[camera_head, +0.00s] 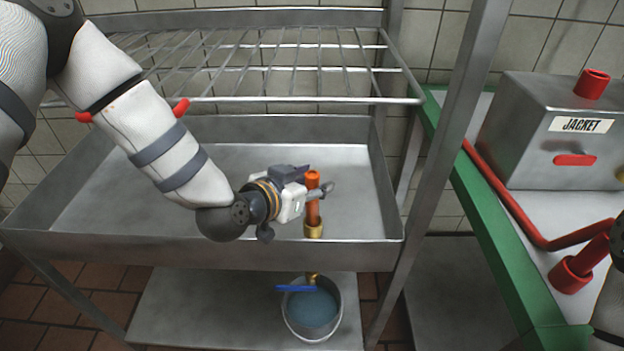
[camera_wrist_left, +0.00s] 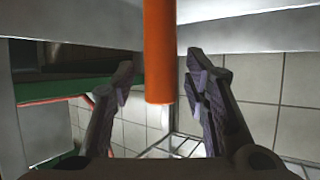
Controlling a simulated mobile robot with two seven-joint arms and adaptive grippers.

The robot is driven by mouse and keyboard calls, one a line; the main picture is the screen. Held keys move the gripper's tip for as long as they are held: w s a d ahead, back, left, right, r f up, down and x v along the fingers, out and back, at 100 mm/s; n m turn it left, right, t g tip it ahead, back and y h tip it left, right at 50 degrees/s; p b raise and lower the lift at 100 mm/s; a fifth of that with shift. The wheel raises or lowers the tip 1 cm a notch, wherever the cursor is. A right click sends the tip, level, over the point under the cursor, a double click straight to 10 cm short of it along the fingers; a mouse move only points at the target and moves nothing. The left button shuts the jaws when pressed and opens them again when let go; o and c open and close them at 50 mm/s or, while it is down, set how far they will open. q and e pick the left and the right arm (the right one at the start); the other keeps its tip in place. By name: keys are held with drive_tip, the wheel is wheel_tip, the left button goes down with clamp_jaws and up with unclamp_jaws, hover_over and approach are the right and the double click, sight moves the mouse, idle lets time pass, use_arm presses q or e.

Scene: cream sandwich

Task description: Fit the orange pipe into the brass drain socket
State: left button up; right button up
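The orange pipe (camera_head: 313,213) stands upright, its lower end at the brass drain socket (camera_head: 313,230) at the front of the steel sink. It looks in line with the socket; how deep it sits cannot be told. My left gripper (camera_head: 314,188) is around the upper part of the pipe, reaching in from the left. In the left wrist view the pipe (camera_wrist_left: 160,50) is between the two fingers of the left gripper (camera_wrist_left: 161,75), with a small gap on each side, so the gripper is open. The right gripper is out of view.
The steel sink (camera_head: 95,200) is otherwise empty, with a wire rack (camera_head: 250,70) above its back. A bucket (camera_head: 312,310) of water stands below the drain, under a blue-handled valve (camera_head: 296,288). At right are a green-edged table (camera_head: 490,240), a JACKET box (camera_head: 530,150) and red piping (camera_head: 505,200).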

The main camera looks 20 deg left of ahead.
use_arm(q)
drive_tip(key=shift+r, duration=0.1)
drive_tip(key=shift+s+r, duration=0.2)
drive_tip(key=p+v, duration=0.2)
drive_tip(key=v, duration=0.9)
drive_tip(key=s+f+g, duration=0.4)
drive_tip(key=s+f, duration=0.3)
drive_tip(key=f, duration=0.3)
drive_tip(key=s+a+f+n+g+y, duration=0.2)
drive_tip(key=s+f+g, duration=0.3)
drive_tip(key=s, duration=0.7)
drive_tip(key=s+a+f+n+g+y, duration=0.1)
drive_tip(key=s+a+f+g, duration=0.1)
drive_tip(key=s+f+g, duration=0.3)
drive_tip(key=s+f, duration=0.3)
drive_tip(key=s, duration=0.4)
drive_tip(key=shift+s+a+n+y, duration=0.3)
drive_tip(key=shift+a+n+y, duration=0.1)
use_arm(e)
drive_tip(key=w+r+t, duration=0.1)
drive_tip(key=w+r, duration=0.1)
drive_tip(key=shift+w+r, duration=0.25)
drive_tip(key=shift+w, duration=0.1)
